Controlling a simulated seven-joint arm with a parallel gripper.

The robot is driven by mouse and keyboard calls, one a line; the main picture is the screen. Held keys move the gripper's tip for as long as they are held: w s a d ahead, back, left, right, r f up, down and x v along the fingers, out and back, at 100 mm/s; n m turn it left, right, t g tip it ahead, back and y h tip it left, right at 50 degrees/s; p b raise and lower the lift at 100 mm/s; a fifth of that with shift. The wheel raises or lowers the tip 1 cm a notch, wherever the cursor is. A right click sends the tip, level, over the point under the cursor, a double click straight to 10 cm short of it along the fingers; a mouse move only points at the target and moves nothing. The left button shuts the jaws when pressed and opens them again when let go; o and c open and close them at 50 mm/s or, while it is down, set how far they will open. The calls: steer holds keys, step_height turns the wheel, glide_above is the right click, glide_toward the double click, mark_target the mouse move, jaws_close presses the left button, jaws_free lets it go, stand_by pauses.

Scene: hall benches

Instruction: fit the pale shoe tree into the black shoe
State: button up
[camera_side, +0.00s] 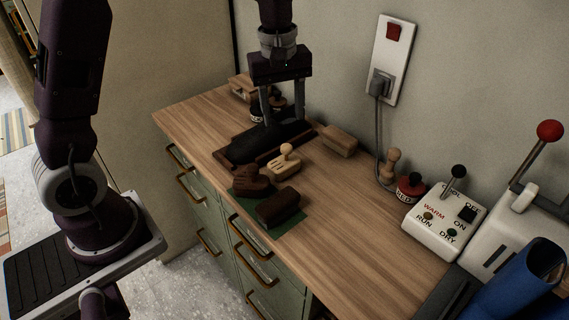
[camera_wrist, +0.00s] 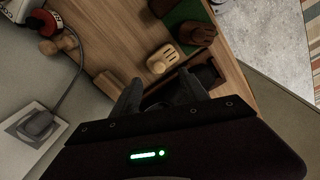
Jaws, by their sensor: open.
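The black shoe (camera_side: 258,143) lies in a dark cradle (camera_side: 309,133) on the wooden bench. In the wrist view the shoe is mostly hidden by my gripper. The pale shoe tree (camera_side: 283,164), with slots and a round knob, rests on the bench beside the cradle's near side. It also shows in the wrist view (camera_wrist: 162,59), clear of my fingers. My gripper (camera_side: 281,121) points down over the far part of the shoe. Its fingers are apart, with nothing gripped between them. I cannot tell whether the fingertips touch the shoe.
A brown shoe tree (camera_side: 250,179) and a dark brown block (camera_side: 278,207) sit on a green mat (camera_side: 290,227) in front. A wooden block (camera_side: 340,141) lies to the right. A control box (camera_side: 439,228) stands farther right. Bare bench lies between mat and box.

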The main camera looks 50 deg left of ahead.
steer(key=n, duration=0.2)
glide_above(286, 146)
steer(key=w, duration=0.1)
steer(key=shift+g, duration=0.4)
step_height(286, 146, down, 5)
steer(key=shift+r, duration=0.1)
steer(key=f, duration=0.7)
steer(key=shift+s+f, duration=0.15)
steer(key=shift+s, duration=0.25)
jaws_close()
